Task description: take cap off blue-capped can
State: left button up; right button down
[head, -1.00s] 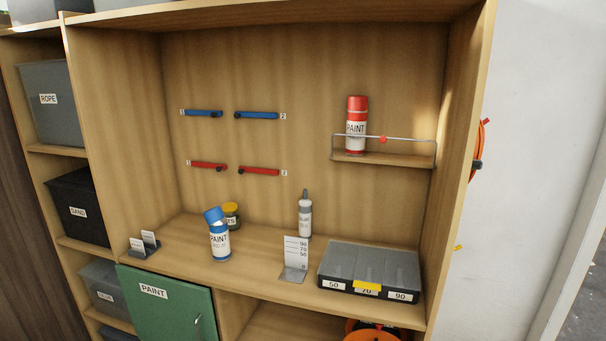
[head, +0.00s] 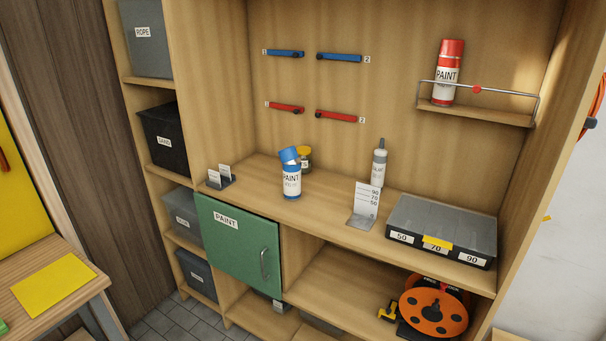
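The blue-capped paint can (head: 291,182) stands upright on the wooden workbench shelf, above the green PAINT door. Its blue cap (head: 288,155) sits tilted on top of the can, leaning to the left. Neither of my grippers shows in the head view.
A red-capped paint can (head: 447,75) stands on a small railed shelf at upper right. A glue bottle (head: 379,164), a marked metal gauge (head: 365,206) and a grey organizer case (head: 442,228) stand right of the can. A small card holder (head: 220,177) is at left.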

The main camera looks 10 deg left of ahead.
aim_at(289, 153)
jog(key=i+j+z, duration=0.1)
jog(key=j, duration=0.25)
jog(key=i+j+z, duration=0.1)
jog(key=i+j, duration=0.4)
jog(key=j, duration=0.2)
jog(key=i+z, duration=0.05)
